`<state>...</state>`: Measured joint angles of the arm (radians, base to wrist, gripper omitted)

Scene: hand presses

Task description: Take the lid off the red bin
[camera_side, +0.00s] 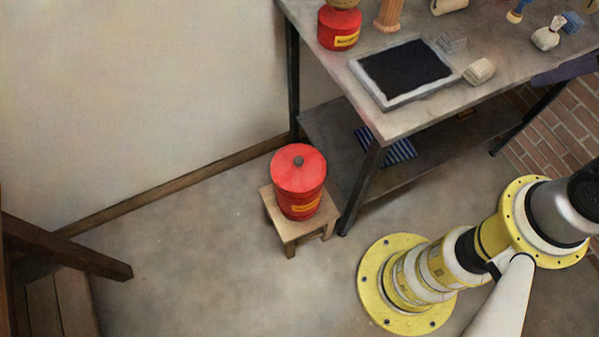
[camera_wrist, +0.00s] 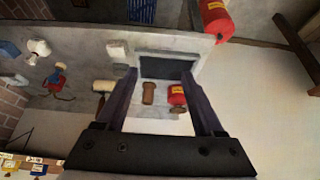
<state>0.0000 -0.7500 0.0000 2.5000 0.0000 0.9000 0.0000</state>
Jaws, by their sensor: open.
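The red bin (camera_side: 300,204) stands upright on a small wooden stool (camera_side: 292,230) on the floor, left of the workbench. It has a yellow label. Its round red lid (camera_side: 296,165) is on top, with a small dark knob (camera_side: 299,160) at the centre. In the wrist view the red bin (camera_wrist: 213,12) is at the top edge, partly cut off. My gripper (camera_wrist: 159,72) is open and empty, with its two dark fingers apart. It is well away from the bin, with the bench in view beyond the fingers. In the side view a dark finger-like part shows at the right edge.
A framed black panel (camera_side: 405,72) lies on the bench (camera_side: 395,122). Beside it are a smaller red can (camera_side: 340,30), a brown post (camera_side: 389,14) and a cream block (camera_side: 479,71). Dark bench legs stand close to the stool. The floor left of the stool is clear.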

